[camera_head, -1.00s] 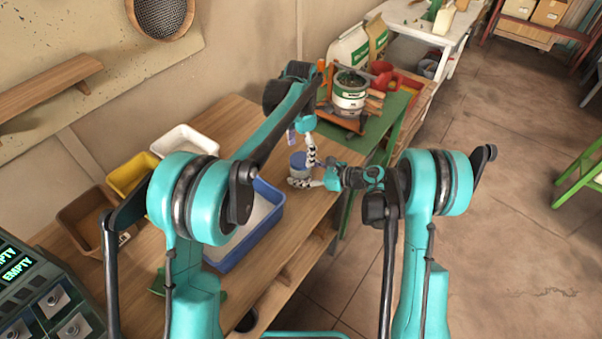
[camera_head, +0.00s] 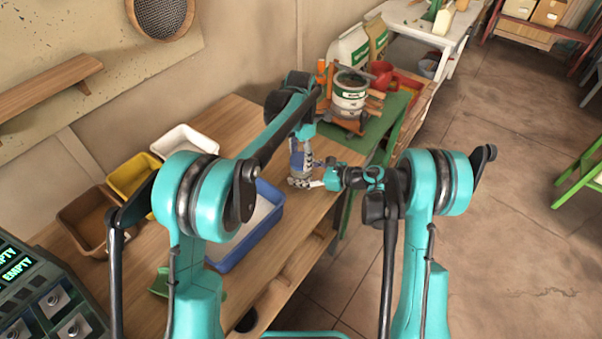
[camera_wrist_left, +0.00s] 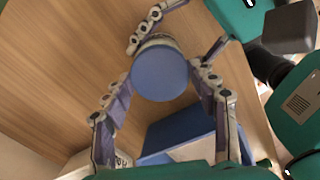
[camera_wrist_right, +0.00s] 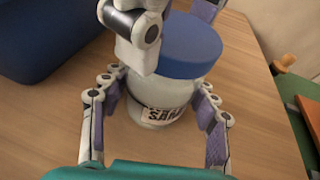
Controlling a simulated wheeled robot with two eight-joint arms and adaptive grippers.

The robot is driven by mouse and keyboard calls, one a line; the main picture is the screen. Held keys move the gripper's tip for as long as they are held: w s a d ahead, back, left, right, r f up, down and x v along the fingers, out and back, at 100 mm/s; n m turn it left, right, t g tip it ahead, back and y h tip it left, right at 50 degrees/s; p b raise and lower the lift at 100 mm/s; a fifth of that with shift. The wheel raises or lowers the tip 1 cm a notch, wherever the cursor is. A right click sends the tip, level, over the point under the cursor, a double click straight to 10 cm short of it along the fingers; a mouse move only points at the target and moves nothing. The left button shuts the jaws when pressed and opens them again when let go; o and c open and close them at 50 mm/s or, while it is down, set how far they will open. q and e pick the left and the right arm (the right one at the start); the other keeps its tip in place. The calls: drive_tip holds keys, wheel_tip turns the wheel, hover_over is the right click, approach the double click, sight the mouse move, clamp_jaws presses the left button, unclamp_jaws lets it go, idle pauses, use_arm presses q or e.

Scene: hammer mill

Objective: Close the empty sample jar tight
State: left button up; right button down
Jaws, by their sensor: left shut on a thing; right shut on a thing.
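The sample jar (camera_wrist_right: 160,108) stands upright on the wooden bench in the right wrist view. It is clear, with a white printed label, and looks empty. Its blue lid (camera_wrist_right: 187,45) sits on top; I cannot tell how tight it is. My right gripper (camera_head: 306,183) is shut on the jar body from the side, low near the bench. My left gripper (camera_head: 301,158) reaches down from above and is shut on the lid. In the left wrist view the round lid (camera_wrist_left: 160,73) lies between its fingers. The lid hides most of the jar there.
A blue bin (camera_head: 262,232) stands left of the jar, with yellow (camera_head: 130,176), white (camera_head: 186,142) and brown (camera_head: 85,218) trays beyond it. Bare wooden bench surrounds the jar.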

use_arm(q)
drive_tip(key=m, duration=2.6)
drive_tip(key=shift+f, duration=0.1)
drive_tip(key=m, duration=0.4)
drive_tip(key=shift+m, duration=0.4)
drive_tip(key=m, duration=2)
drive_tip(key=shift+m, duration=0.3)
drive_tip(key=o, duration=1.3)
drive_tip(key=shift+o, duration=0.2)
